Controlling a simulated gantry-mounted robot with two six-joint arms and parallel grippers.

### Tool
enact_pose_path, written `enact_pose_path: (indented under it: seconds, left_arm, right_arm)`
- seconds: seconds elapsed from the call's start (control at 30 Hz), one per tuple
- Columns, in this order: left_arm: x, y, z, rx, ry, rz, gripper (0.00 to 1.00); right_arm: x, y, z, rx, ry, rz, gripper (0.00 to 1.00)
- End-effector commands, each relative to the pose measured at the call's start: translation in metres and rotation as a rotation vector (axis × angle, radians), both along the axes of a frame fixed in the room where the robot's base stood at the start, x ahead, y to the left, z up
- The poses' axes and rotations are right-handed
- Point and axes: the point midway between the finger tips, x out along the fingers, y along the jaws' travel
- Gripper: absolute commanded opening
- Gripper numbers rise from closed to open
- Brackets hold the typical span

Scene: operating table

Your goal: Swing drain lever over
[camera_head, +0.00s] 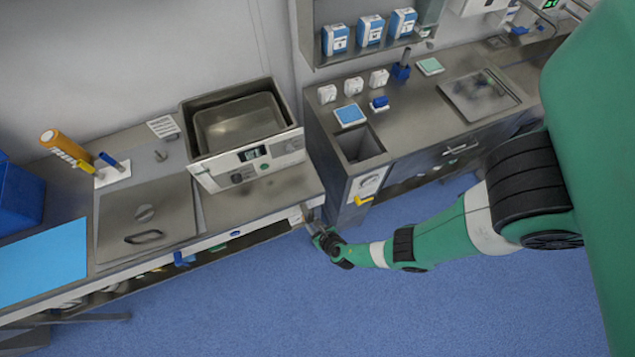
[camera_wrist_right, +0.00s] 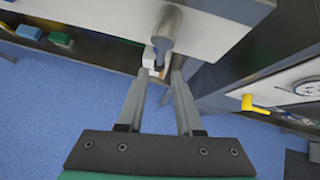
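My right gripper (camera_wrist_right: 160,76) is open, its two fingers parted. The fingertips are just below a grey rounded lever-like part (camera_wrist_right: 167,32) on the pale bench front, with a small white piece (camera_wrist_right: 152,58) beside it. I cannot tell whether the fingers touch either part. In the head view my right gripper (camera_head: 312,222) is at the near right corner of the left bench. A yellow lever (camera_wrist_right: 255,105) sticks out from a white panel to the right of the fingers; it also shows in the head view (camera_head: 363,201). Which part is the drain lever is unclear. My left gripper is not in view.
A metal bath unit (camera_head: 247,160) with a display stands on the left bench, above my right gripper. The right bench (camera_head: 410,135) has a sink opening and several small boxes. A narrow gap separates the benches. The blue floor (camera_head: 270,300) is clear.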

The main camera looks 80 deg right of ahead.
Motion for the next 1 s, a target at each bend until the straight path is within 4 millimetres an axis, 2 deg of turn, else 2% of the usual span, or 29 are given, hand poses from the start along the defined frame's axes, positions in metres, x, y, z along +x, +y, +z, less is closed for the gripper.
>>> enact_pose_path:
  seconds: [0.03, 0.2, 0.4, 0.93, 1.0]
  left_arm:
    - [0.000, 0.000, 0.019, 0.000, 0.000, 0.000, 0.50]
    - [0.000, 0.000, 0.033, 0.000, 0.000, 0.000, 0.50]
    - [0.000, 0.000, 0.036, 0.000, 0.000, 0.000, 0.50]
    - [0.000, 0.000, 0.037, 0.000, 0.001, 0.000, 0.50]
    - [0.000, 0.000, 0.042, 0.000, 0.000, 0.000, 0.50]
  right_arm:
    - [-0.006, 0.009, 0.018, 0.000, 0.000, 0.008, 0.35]
    - [-0.021, 0.024, 0.034, 0.000, -0.002, 0.006, 0.35]
    - [-0.026, 0.029, 0.037, 0.000, -0.001, -0.001, 0.35]
    - [-0.026, 0.027, 0.038, 0.001, -0.001, -0.004, 0.35]
    - [-0.016, 0.028, 0.047, 0.004, -0.018, -0.012, 0.35]
